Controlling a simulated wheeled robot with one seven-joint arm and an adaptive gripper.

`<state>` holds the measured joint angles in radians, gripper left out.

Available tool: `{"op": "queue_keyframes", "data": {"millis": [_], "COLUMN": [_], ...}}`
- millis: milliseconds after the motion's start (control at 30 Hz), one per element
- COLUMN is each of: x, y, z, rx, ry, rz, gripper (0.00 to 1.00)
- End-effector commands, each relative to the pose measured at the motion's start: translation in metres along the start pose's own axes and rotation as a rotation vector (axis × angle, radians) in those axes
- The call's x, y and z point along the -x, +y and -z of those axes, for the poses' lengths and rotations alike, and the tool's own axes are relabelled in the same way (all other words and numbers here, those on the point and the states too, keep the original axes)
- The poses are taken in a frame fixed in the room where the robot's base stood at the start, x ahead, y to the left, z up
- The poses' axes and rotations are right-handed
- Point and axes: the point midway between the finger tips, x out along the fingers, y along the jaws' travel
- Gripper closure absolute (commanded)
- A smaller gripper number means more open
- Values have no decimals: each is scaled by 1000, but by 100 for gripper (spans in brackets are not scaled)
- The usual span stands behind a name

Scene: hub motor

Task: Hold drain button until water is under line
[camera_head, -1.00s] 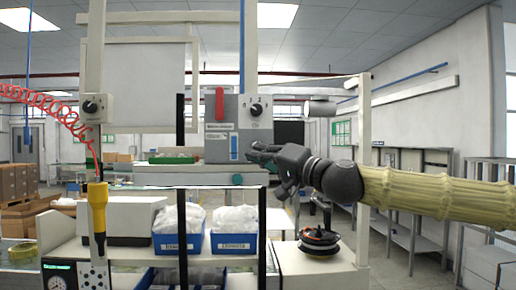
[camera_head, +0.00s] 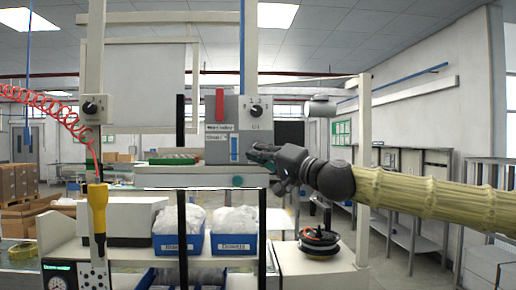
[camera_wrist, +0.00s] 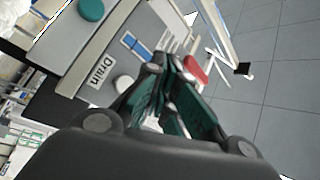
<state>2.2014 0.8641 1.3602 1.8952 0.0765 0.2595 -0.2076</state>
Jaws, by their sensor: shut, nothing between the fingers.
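A grey control box (camera_head: 212,148) stands on a pale ledge in the head view. A blue water gauge (camera_head: 234,149) is on its front; it also shows in the wrist view (camera_wrist: 136,45). Water level and line are too small to tell apart. In the wrist view a "Drain" label (camera_wrist: 102,70) lies beside a pale round button (camera_wrist: 124,83). My gripper (camera_head: 255,153) is shut and empty at the box's right front. In the wrist view its fingertips (camera_wrist: 166,66) are close to the button's right side; contact cannot be told. The gripper hides the button in the head view.
A green round knob (camera_head: 238,180) is on the ledge edge below. Blue bins (camera_head: 233,244) stand on the shelf beneath. A white post (camera_head: 364,130) rises behind my arm.

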Motion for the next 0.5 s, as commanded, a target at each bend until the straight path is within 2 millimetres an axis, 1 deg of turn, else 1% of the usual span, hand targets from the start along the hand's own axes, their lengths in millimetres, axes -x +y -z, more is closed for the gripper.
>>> {"op": "queue_keyframes", "data": {"millis": [200,500], "x": [-18,-32], "y": [13,24], "z": [13,24], "rx": [-1,1], "ry": [1,1], "rz": [0,0], "gripper": [100,100]}}
